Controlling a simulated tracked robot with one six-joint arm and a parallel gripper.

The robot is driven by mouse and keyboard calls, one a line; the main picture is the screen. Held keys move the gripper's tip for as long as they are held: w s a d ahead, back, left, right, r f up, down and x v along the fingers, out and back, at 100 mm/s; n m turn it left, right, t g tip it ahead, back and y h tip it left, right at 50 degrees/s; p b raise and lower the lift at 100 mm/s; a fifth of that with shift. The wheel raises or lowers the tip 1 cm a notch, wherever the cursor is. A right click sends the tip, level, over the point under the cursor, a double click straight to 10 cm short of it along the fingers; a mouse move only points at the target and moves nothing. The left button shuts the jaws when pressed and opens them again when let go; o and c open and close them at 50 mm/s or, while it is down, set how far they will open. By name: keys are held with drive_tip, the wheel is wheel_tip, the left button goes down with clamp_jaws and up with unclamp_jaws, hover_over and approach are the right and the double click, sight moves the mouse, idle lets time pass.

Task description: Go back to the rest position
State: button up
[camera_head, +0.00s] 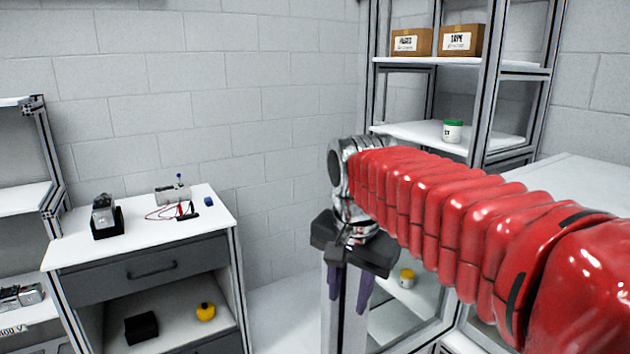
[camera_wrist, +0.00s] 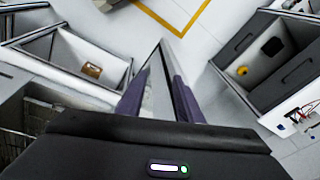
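My gripper (camera_head: 348,303) hangs from the end of my red sleeved arm, right of the middle in the head view. Its two purple fingers point down and stand apart, with nothing held between them. In the wrist view, the same fingers (camera_wrist: 157,90) point away over the floor with an empty gap between them.
A cabinet with a white top (camera_head: 140,237) stands at the left, bearing a servo-like device (camera_head: 104,215) and a grey box with wires (camera_head: 174,194). A shelf rack (camera_head: 520,70) with cardboard boxes stands behind my arm. White floor (camera_head: 288,280) is clear between them.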

drive_tip(key=s+d+f+n+t, duration=0.1)
drive_tip(key=s+d+f+n, duration=0.2)
drive_tip(key=s, duration=0.5)
drive_tip(key=s+d+f+n+t, duration=0.2)
drive_tip(key=s+d+f+n, duration=0.1)
drive_tip(key=s+d+f, duration=0.3)
drive_tip(key=shift+s+d+f+n, duration=0.3)
drive_tip(key=shift+s+f+n, duration=0.15)
drive_tip(key=shift+s, duration=0.4)
